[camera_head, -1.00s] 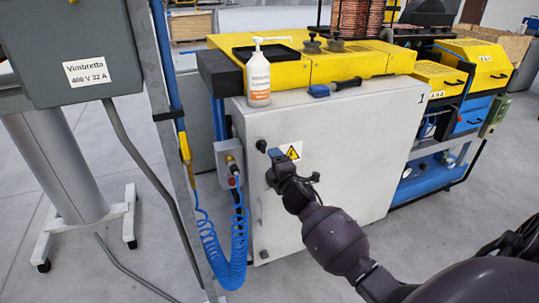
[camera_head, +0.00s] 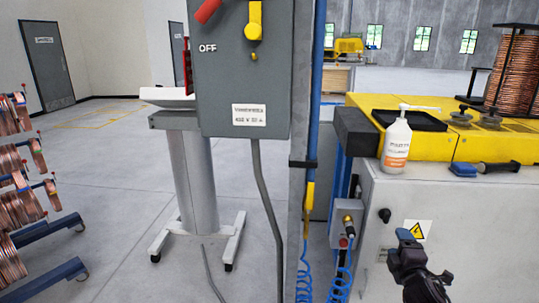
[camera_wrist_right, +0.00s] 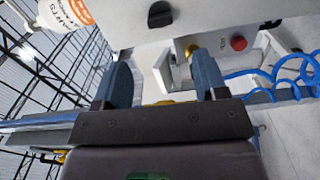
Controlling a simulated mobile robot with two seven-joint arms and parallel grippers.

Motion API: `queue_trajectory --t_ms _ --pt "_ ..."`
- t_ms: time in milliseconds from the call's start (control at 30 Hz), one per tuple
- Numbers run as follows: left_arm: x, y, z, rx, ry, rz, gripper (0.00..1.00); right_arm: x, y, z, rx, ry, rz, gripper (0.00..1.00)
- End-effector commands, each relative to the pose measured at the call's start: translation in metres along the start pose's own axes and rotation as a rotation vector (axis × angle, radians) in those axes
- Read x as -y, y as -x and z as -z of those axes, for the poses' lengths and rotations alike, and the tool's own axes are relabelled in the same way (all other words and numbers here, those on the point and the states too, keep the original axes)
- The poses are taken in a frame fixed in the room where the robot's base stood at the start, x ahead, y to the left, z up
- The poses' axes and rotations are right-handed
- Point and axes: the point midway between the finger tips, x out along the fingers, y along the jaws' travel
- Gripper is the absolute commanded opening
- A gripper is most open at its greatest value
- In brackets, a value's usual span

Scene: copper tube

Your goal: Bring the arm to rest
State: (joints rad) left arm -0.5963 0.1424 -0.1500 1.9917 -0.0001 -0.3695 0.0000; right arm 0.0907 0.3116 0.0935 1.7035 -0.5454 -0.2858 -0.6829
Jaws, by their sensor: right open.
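My right gripper (camera_head: 405,241) is at the lower right of the head view, in front of the grey machine cabinet (camera_head: 475,225) near its yellow warning label. In the right wrist view the two blue-grey fingers of this gripper (camera_wrist_right: 163,72) stand apart with nothing held between them. Beyond them are a black knob (camera_wrist_right: 160,14) and a small box with a red button (camera_wrist_right: 239,43). Whether a finger touches the cabinet cannot be told. My left gripper is not in view.
A grey electrical box (camera_head: 240,75) and a post with a coiled blue hose (camera_head: 305,280) stand left. Copper coils (camera_head: 20,210) are at far left. Open floor lies between.

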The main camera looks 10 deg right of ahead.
Motion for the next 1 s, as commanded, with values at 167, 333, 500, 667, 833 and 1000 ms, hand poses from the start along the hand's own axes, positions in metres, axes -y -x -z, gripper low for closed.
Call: queue_trajectory --t_ms 167,333,500,667,833,1000 --pt "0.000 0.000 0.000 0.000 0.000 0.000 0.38 -0.003 0.001 0.004 -0.007 -0.196 0.008 0.66" --pt "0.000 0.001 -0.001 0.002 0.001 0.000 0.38 -0.003 0.012 0.026 -0.047 -0.472 0.041 0.66" --pt "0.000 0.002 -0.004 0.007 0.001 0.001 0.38 0.029 0.050 0.046 -0.059 -0.751 0.143 0.66" --pt "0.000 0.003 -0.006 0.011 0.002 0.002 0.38 0.066 0.096 0.059 -0.035 -0.967 0.257 0.66" --pt "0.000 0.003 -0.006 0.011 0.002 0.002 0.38 0.114 0.166 0.069 0.037 -1.181 0.401 0.66" --pt "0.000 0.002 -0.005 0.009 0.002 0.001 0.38 0.154 0.243 0.073 0.132 -1.296 0.525 0.66"
